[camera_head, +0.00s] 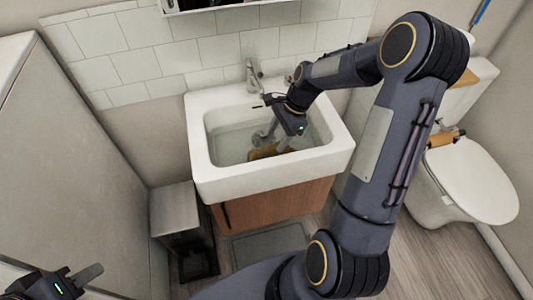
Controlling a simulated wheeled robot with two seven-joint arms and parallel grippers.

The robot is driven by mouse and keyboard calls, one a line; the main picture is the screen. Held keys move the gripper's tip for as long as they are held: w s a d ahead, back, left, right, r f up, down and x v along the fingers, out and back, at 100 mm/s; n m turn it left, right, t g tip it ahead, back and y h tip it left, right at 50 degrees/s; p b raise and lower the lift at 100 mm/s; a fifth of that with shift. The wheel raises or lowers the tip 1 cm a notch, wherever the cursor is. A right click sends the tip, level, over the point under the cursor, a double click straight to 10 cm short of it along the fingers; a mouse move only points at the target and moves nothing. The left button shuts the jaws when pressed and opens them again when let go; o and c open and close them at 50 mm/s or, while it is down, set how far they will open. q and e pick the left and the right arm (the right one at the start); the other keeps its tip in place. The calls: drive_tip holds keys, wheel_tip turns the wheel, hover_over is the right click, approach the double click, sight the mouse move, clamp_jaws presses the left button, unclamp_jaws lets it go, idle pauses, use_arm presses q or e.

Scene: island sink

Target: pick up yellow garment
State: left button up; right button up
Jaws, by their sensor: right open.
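The yellow garment (262,153) lies low in the white sink (200,163), near the front wall of the basin. It looks brownish-yellow, and my gripper and the basin's front rim hide part of it. My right gripper (273,140) reaches down into the basin with its fingers apart, right above or at the garment. I cannot tell whether the fingers touch it. My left gripper (85,277) is in the bottom left corner, far from the sink and partly cut off. Its finger opening does not show clearly.
A faucet (253,75) stands at the sink's back rim. A wooden cabinet (275,207) is under the sink, with a grey bin (175,210) to its left. A toilet (465,185) stands at the right. A grey mat (268,243) lies on the floor.

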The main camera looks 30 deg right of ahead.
sight(269, 148)
drive_tip(key=x, duration=0.4)
drive_tip(key=shift+w+a+f, duration=0.2)
drive_tip(key=shift+f, duration=0.1)
drive_tip(key=shift+a+f, duration=0.1)
drive_tip(key=shift+f, duration=0.1)
drive_tip(key=shift+f, duration=0.25)
clamp_jaws()
